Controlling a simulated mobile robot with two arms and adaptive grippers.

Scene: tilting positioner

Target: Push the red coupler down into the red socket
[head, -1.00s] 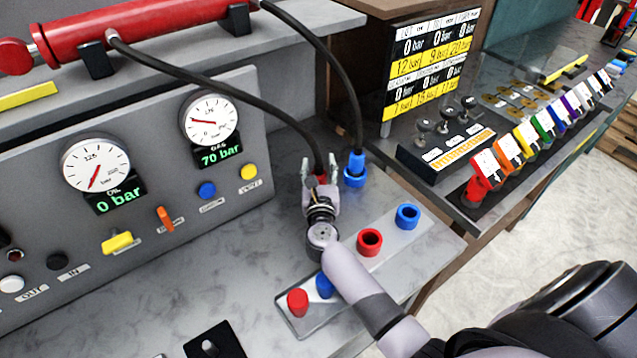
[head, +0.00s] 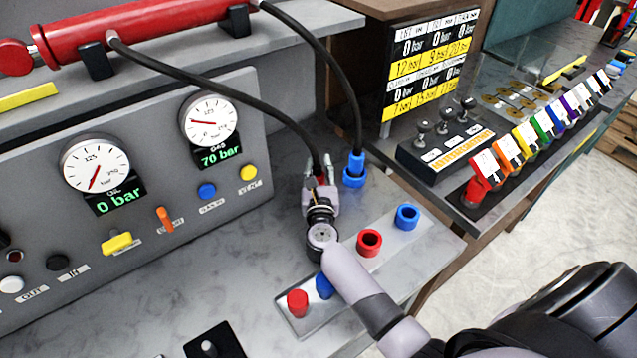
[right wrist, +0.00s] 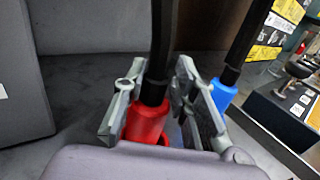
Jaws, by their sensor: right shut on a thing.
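The red coupler (right wrist: 147,122) hangs on the end of a black hose, and a small bit of it shows in the head view (head: 321,181). My right gripper (head: 319,172) is shut on it, with one finger on each side in the right wrist view (right wrist: 150,98). A red edge shows just below the coupler there; I cannot tell whether it belongs to a holder. A red socket (head: 369,242) with an open dark top stands on the light plate (head: 405,240), nearer than the coupler and to its right. My left gripper is not in view.
The blue coupler (head: 354,172) stands upright close to the right of my gripper, with its hose rising behind. A blue socket (head: 407,216) and red and blue capped pieces (head: 297,302) are on the plate. The gauge panel (head: 140,190) stands at the left.

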